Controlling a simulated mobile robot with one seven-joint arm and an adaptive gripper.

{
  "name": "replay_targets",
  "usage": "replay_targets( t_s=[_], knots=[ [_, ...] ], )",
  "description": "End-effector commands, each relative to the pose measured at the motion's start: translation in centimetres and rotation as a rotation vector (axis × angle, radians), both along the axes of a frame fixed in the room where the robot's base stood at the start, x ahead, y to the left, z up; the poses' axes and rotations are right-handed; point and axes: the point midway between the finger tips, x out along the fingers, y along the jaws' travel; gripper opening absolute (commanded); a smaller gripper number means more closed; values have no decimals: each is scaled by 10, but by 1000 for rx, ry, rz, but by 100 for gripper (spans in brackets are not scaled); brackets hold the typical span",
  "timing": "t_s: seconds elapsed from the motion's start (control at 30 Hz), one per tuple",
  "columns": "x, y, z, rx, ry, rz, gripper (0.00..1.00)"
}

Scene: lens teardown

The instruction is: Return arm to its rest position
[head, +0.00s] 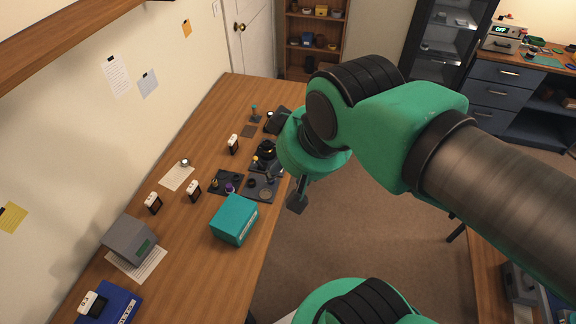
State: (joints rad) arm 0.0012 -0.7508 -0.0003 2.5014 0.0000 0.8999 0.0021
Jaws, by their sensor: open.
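My arm in green and brown reaches in from the right of the head view and bends down near the bench's right edge. My gripper (298,197) hangs at its end, pointing down, just off the edge of the wooden bench (190,255). It is seen small and mostly from the side. It is open, and nothing shows between its fingers. The teal box (233,222) stands on the bench to its left, apart from it. Part of the bench's far right edge is hidden behind my arm.
Dark trays (226,184) with small parts lie mid-bench. A grey box (128,240) and a blue binder (122,303) are nearer, at the left. Open carpet (350,235) lies right of the bench. A drawer cabinet (497,90) stands at the far right.

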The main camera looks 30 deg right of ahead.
Motion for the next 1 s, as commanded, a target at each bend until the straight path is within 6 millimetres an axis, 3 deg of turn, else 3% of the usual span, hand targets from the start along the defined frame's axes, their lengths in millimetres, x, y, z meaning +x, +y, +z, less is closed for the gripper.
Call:
replay_targets(
  t_s=[0.33, 0.8, 1.0],
  knots=[
    [0, 0, -9, -1, 0, 2, 44],
    [0, 0, -69, -1, 0, 3, 44],
    [0, 0, -77, -1, 0, 3, 44]
  ],
)
